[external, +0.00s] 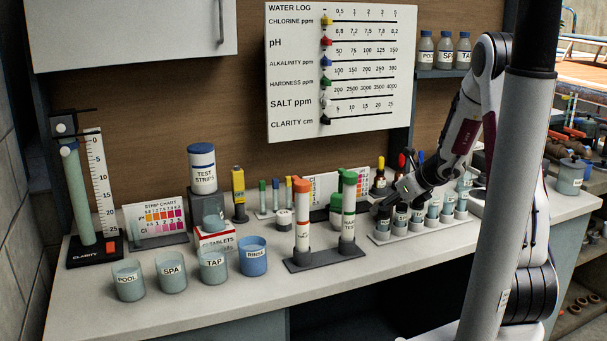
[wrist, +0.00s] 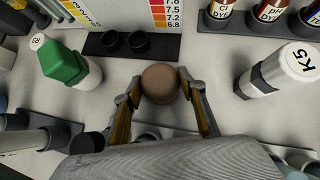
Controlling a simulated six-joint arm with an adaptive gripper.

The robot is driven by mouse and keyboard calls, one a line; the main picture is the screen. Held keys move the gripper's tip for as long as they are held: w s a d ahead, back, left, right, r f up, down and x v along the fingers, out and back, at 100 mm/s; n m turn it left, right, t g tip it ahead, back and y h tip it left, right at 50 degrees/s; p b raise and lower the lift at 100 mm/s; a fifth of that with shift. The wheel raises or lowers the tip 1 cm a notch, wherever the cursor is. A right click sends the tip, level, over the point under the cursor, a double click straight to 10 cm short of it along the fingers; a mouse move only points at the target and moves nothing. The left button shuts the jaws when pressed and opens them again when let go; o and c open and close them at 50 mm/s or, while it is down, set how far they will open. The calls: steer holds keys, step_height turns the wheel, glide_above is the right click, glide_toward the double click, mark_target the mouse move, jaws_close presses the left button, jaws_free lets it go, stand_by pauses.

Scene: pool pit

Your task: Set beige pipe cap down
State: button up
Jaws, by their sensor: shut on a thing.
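In the wrist view the beige pipe cap (wrist: 160,83), round and brownish, sits between the fingertips of my gripper (wrist: 161,88). The fingers are shut on its two sides. The white bench top shows around the cap; I cannot tell whether the cap touches it or hangs just above it. In the external view my gripper (external: 383,205) reaches in from the right, low over the bench at the left end of the rack of small cups. The cap cannot be made out there.
A black two-hole holder (wrist: 118,44) and dye bottles (wrist: 268,12) lie beyond. The cup rack (external: 418,230) is close by. Bare bench (external: 340,272) lies in front.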

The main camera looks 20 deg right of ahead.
steer(key=shift+f, duration=0.3)
steer(key=o, duration=1.2)
steer(key=shift+r, duration=0.2)
steer(key=shift+r, duration=0.35)
steer(key=shift+s+r, duration=0.15)
steer(key=shift+r, duration=0.15)
steer(key=shift+v, duration=5.75)
